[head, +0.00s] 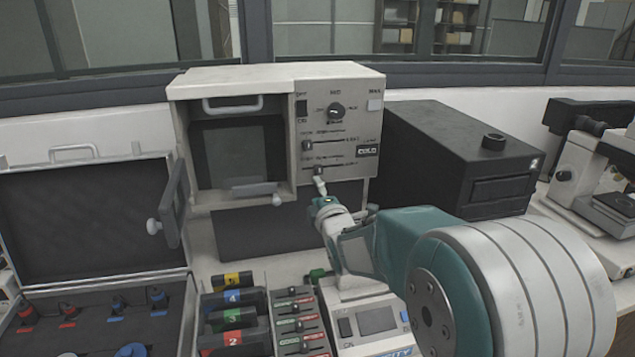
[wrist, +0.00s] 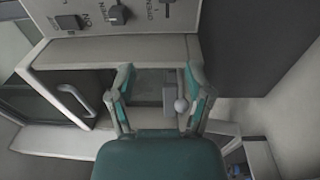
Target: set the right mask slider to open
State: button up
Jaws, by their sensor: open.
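The press's front panel carries a lower horizontal slider (head: 313,175) and an upper slider (head: 307,146). I cannot read which of the small sliders is the right mask slider. A bank of small sliders with green and red labels (head: 304,347) lies on the bench below. My gripper (head: 320,184) is just below and in front of the panel's lower slider; contact cannot be told. In the wrist view my gripper (wrist: 158,95) is open, its two fingers apart, with a white ball knob (wrist: 181,105) showing between them, farther back or beside.
The press (head: 235,80) has a window opening and a swung-out door (head: 174,205) at left. A dark box (head: 450,150) and a microscope (head: 600,150) stand at right. An open case (head: 95,235) and numbered coloured blocks (head: 234,318) crowd the front left.

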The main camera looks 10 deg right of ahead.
aim_at(321, 172)
jog(key=d+n+g+y, duration=0.2)
jog(key=d+n+y, duration=0.1)
jog(key=d+y, duration=0.4)
jog(key=shift+h, duration=0.6)
jog(key=x, duration=0.7)
jog(key=d+x, duration=0.1)
jog(key=x, duration=0.3)
jog(key=shift+w+f, duration=0.3)
jog(key=shift+w, duration=0.05)
jog(key=shift+n, duration=0.3)
grip_shut()
